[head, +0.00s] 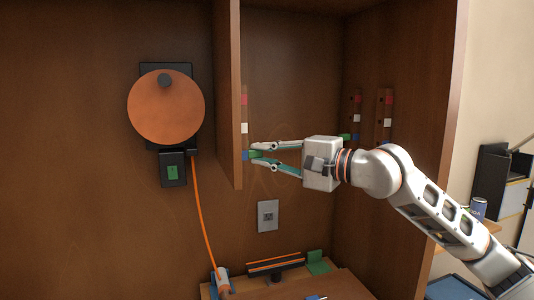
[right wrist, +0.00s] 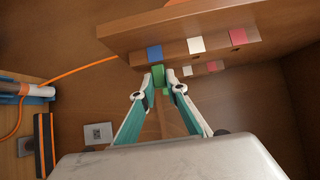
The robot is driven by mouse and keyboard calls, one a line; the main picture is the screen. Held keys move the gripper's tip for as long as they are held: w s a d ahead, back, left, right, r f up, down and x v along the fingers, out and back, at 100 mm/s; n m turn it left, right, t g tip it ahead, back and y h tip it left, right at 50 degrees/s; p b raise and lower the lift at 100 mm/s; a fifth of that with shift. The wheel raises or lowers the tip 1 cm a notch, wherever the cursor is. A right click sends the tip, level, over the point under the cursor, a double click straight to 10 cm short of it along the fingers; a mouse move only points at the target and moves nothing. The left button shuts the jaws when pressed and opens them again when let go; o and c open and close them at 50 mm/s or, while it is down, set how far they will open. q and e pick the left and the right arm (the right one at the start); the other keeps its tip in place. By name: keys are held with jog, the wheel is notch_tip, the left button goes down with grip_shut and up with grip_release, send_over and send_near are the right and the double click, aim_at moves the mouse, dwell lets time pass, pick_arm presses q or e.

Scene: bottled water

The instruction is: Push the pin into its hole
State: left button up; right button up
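A small green pin (right wrist: 158,76) lies between the fingertips of my right gripper (right wrist: 159,88) in the right wrist view. In the head view my right gripper (head: 252,152) reaches left to the front edge of the upright wooden divider (head: 228,110). Its fingers converge at the tips and appear shut on the pin. The pin is beside a blue square (right wrist: 154,53), at the lower end of a strip with white and red squares. The hole is hidden, so I cannot tell how deep the pin sits. My left gripper is not in view.
Two more colour-marked strips (head: 385,115) are on the right wall, with green pieces near their lower ends. An orange disc (head: 166,118) and an orange cable (head: 205,225) are left of the divider. A grey plate (head: 268,216) is below the gripper.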

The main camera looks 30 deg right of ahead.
jog(key=o, duration=0.4)
jog(key=shift+o, duration=0.2)
jog(key=shift+s+d, duration=0.1)
jog(key=shift+v, duration=0.85)
jog(key=v, duration=1)
